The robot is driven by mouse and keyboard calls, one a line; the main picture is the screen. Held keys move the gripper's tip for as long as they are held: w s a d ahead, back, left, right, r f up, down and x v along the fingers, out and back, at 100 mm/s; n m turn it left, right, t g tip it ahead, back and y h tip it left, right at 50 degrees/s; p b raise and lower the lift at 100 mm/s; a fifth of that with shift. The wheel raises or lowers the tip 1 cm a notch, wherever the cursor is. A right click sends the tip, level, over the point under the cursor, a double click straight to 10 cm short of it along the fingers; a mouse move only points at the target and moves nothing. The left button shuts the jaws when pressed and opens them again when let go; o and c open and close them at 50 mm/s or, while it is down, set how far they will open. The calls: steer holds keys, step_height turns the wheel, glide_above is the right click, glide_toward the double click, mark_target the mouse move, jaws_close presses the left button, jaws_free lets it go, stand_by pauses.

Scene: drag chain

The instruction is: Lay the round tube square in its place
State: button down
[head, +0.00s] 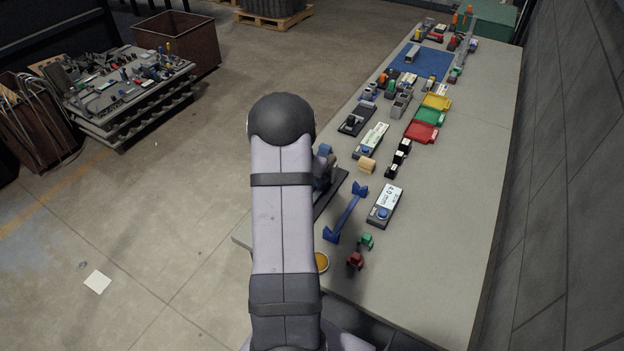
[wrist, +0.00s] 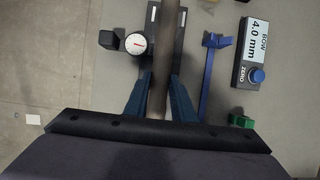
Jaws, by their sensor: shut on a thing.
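In the wrist view the round tube (wrist: 168,45) is a grey-brown rod running from the top edge down between my fingers. My gripper (wrist: 160,82) has blue-teal fingers on either side of it and is shut on it. A black base (wrist: 181,35) lies below the tube, with a white dial gauge (wrist: 136,43) at its left. The tube's lower end is hidden by my gripper body, and its height above the base cannot be told. In the head view my arm hides the tube; part of the black base (head: 328,196) shows at its right.
A blue bar with blocks at both ends (head: 347,212) lies right of the base. Beside it is a display box (head: 386,205) reading "BOW 4.0 mm". Small green (head: 367,241) and red (head: 356,260) pieces lie nearer. The bench's right side is clear.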

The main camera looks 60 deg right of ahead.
steer(key=c, duration=1.4)
jaws_free()
steer(key=shift+b+v, duration=1)
steer(key=shift+v, duration=2.7)
steer(key=w+a+m+t+y, duration=0.1)
steer(key=w+a+m, duration=0.3)
steer(key=a, duration=0.8)
steer(key=w+a+m+y, duration=0.1)
steer(key=w+a+m, duration=0.25)
steer(key=a, duration=0.85)
steer(key=s+a+m+y, duration=0.1)
steer(key=s+a+m, duration=0.2)
steer(key=a, duration=0.4)
steer(key=s+a+m, duration=0.3)
steer(key=a+m, duration=0.1)
steer(key=a, duration=0.3)
steer(key=s+a+m+g+y, duration=0.1)
steer(key=s+a+m, duration=0.2)
steer(key=a, duration=0.4)
steer(key=shift+s+f+y, duration=0.3)
steer(key=shift+f, duration=0.15)
